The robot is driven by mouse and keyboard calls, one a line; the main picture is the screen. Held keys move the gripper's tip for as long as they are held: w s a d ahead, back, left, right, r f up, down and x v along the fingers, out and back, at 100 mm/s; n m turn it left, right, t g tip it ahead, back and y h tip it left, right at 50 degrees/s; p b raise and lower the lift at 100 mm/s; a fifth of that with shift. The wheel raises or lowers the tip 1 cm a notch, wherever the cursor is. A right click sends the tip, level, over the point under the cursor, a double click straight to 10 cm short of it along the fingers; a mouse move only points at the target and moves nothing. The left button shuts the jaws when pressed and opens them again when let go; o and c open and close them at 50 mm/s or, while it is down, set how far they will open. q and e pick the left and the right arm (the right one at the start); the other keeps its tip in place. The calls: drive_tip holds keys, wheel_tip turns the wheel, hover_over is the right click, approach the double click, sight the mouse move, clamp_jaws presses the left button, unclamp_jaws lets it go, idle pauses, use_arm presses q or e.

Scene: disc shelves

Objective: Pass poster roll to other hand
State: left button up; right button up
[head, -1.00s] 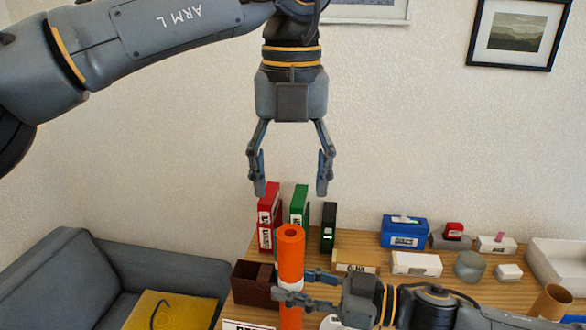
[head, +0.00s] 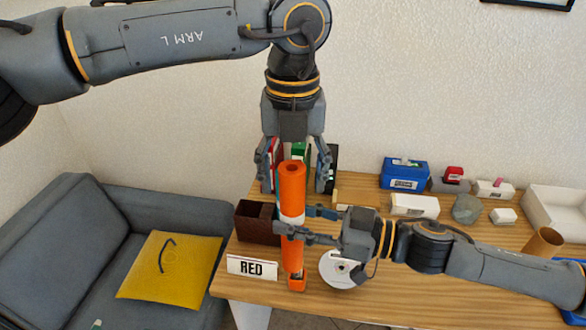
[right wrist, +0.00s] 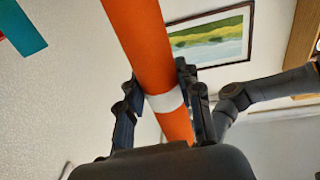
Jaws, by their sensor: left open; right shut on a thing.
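The orange poster roll (head: 292,190) stands upright above the table's front area, with a white band around its middle. My right gripper (head: 290,224) is shut on it near that band, coming from the right. In the right wrist view the roll (right wrist: 145,45) passes between the fingers (right wrist: 165,105). My left gripper (head: 293,185) points down from above, open, its fingers on either side of the roll's top end. Whether either left finger touches the roll I cannot tell. The roll's lower end is close to a small orange holder (head: 297,284).
A RED sign (head: 252,268) and a dark brown box (head: 258,222) stand left of the roll. A white disc (head: 338,272) lies to its right. Binders (head: 275,160) stand behind my left gripper. A blue box (head: 404,174) is at the back right.

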use_arm(q)
drive_tip(key=c, duration=1.2)
drive_tip(key=shift+c, duration=0.2)
use_arm(e)
drive_tip(key=o, duration=1.2)
drive_tip(key=shift+d, duration=0.1)
